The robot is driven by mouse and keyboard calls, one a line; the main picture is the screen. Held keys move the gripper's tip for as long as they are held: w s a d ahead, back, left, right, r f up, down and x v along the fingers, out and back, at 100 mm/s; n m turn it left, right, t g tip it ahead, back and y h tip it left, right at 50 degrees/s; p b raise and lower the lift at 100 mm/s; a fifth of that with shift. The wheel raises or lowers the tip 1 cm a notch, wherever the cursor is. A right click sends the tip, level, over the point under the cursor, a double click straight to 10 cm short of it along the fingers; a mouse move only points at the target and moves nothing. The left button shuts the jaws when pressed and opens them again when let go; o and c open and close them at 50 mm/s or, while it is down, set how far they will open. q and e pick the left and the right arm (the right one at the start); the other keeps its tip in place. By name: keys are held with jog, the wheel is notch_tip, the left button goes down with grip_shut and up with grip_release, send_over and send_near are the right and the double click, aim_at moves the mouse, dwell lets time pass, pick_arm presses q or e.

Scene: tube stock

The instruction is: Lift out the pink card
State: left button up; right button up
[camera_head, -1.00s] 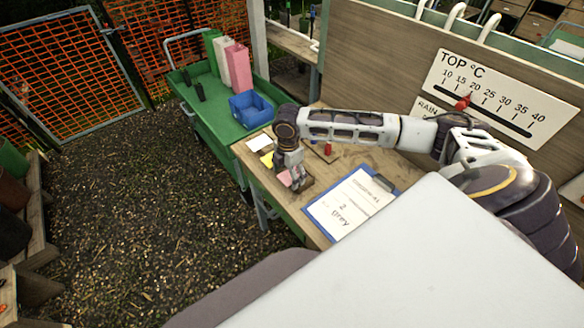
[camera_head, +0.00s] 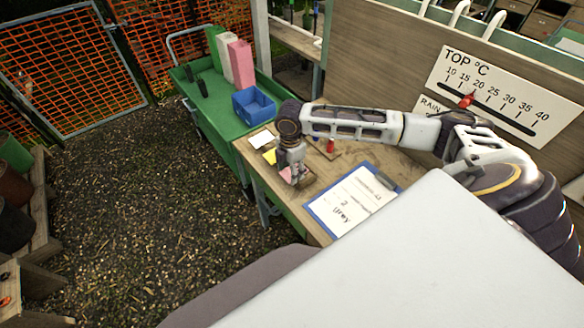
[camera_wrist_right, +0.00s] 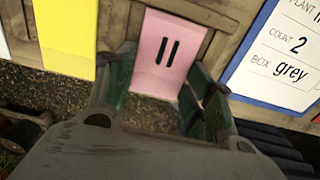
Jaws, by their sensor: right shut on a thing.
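The pink card (camera_wrist_right: 163,52), marked with two black bars, lies at the edge of the wooden bench between the green fingers of my right gripper (camera_wrist_right: 160,84) in the right wrist view. In the head view my right gripper (camera_head: 293,176) points down at the bench's front edge and is shut on the card, mostly hiding it; a bit of pink (camera_head: 285,174) shows. I cannot tell any gap between the card and bench. My left gripper is not in view.
A yellow card (camera_head: 269,156) and a white card (camera_head: 261,140) lie nearby. A clipboard (camera_head: 350,203) reading "2" and "grey" lies to the right. A green cart (camera_head: 222,126) with a blue bin (camera_head: 252,106) and tall coloured boxes stands behind left. A board rises behind the bench.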

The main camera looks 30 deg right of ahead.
jog(key=shift+f, duration=0.1)
jog(key=shift+b, duration=0.55)
notch_tip(320, 180, up, 11)
jog(key=shift+f, duration=0.2)
dwell(0.5)
